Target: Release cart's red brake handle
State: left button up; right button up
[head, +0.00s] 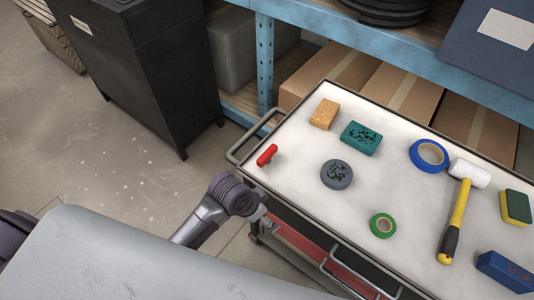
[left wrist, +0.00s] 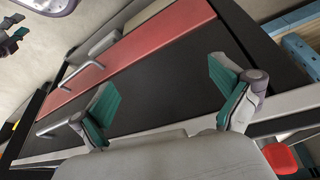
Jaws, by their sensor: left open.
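The red brake handle (head: 267,155) stands up at the near left corner of the cart's white top (head: 300,210). In the left wrist view, a red piece (left wrist: 283,158) at the lower right edge appears to be the same handle. My left gripper (left wrist: 162,100) is open and empty, its two teal-padded fingers spread in front of the cart's dark side. The red handle lies outside the fingers, to their right in that view.
The cart top carries an orange sponge (head: 324,113), a teal block (head: 361,138), a grey puck (head: 336,174), tape rolls and a mallet (head: 460,205). A red drawer (left wrist: 130,60) has protruding bar handles. A blue shelf (head: 400,60) stands behind; a dark cabinet (head: 150,70) stands left. Open floor lies between.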

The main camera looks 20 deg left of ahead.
pick_arm(q)
jog(key=w+d+r+m, duration=0.1)
jog(key=r+m, duration=0.1)
jog(key=r, duration=0.1)
jog(key=w+d+r+m, duration=0.1)
jog(key=d+r+m, duration=0.1)
jog(key=r+m, duration=0.1)
jog(key=w+d+r+m+g, duration=0.1)
jog(key=d+r+m, duration=0.1)
jog(key=r, duration=0.3)
jog(key=shift+w+r+m+h+b, duration=0.25)
jog(key=shift+w+m+h+b, duration=0.05)
jog(key=shift+m+h, duration=0.1)
jog(key=w+a+r+m+g+y, duration=0.1)
jog(key=w+a+r+m+y, duration=0.1)
jog(key=w+r+m, duration=0.25)
jog(key=m+g+y, duration=0.1)
jog(key=m+y, duration=0.1)
jog(key=m, duration=0.1)
send_near(267, 153)
jog(key=shift+n, duration=0.25)
notch_tip(267, 153, down, 10)
jog(key=shift+a+r+b, duration=0.1)
jog(key=shift+a+b, duration=0.05)
jog(key=shift+b, duration=0.15)
jog(key=shift+c, duration=0.3)
